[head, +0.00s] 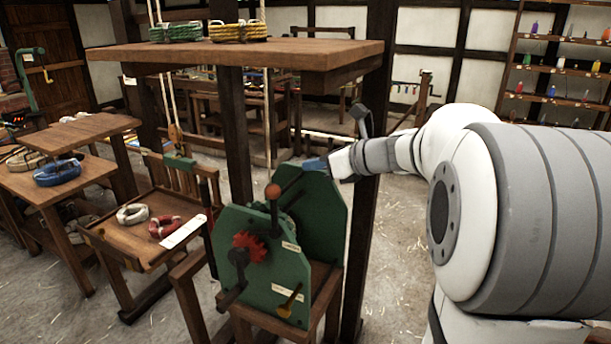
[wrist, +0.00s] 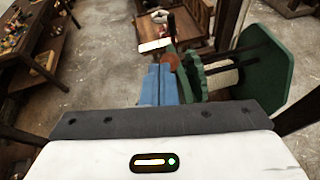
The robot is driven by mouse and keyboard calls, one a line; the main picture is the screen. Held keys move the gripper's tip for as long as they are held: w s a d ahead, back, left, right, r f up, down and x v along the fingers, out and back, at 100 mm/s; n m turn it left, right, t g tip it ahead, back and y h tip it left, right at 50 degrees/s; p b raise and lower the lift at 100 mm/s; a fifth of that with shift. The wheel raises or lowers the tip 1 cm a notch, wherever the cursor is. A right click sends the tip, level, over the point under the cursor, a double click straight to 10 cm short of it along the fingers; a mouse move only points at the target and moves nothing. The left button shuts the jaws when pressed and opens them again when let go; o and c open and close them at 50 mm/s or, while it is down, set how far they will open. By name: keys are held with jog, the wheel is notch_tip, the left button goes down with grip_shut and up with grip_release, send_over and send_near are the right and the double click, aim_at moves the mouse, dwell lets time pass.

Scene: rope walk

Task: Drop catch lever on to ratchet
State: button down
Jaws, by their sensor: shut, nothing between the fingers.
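A green winch (head: 305,245) stands on a wooden stand, with a red toothed ratchet (head: 249,246) on its front. The catch lever (head: 273,213) is a dark bar with a round orange-brown knob (head: 273,191), standing up above the ratchet. In the wrist view, the knob (wrist: 172,62) shows just past my fingertips. My gripper (head: 314,164), with blue fingers, is shut and empty, above and right of the knob in the head view. The blue fingers fill the middle of the wrist view (wrist: 159,84). Whether they touch the knob cannot be told.
A dark crank (head: 235,285) hangs at the winch's front, and a small yellow handle (head: 289,300) sits lower right. A raised wooden shelf (head: 250,53) with rope coils stands behind the winch. A bench (head: 150,240) with rope coils stands left. Open floor lies right.

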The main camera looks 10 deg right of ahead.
jog(key=shift+r, duration=0.1)
jog(key=s+a+f+n+g+h, duration=0.2)
jog(key=s+a+f+n+g, duration=0.15)
jog(key=s+n, duration=0.4)
jog(key=s+a+f+n+g+h, duration=0.1)
jog(key=s+a+f+n+g, duration=0.1)
jog(key=s+a+f+n, duration=0.4)
jog(key=s+d+f+n+h, duration=0.2)
jog(key=s+d+n+h, duration=0.1)
jog(key=s+n, duration=0.4)
jog(key=s+d+f+n+g+h, duration=0.1)
jog(key=s+d+f+n+h, duration=0.2)
jog(key=s+n, duration=0.3)
jog(key=shift+s+d+f+n, duration=0.2)
jog(key=shift+s+n, duration=0.2)
jog(key=shift+n, duration=0.75)
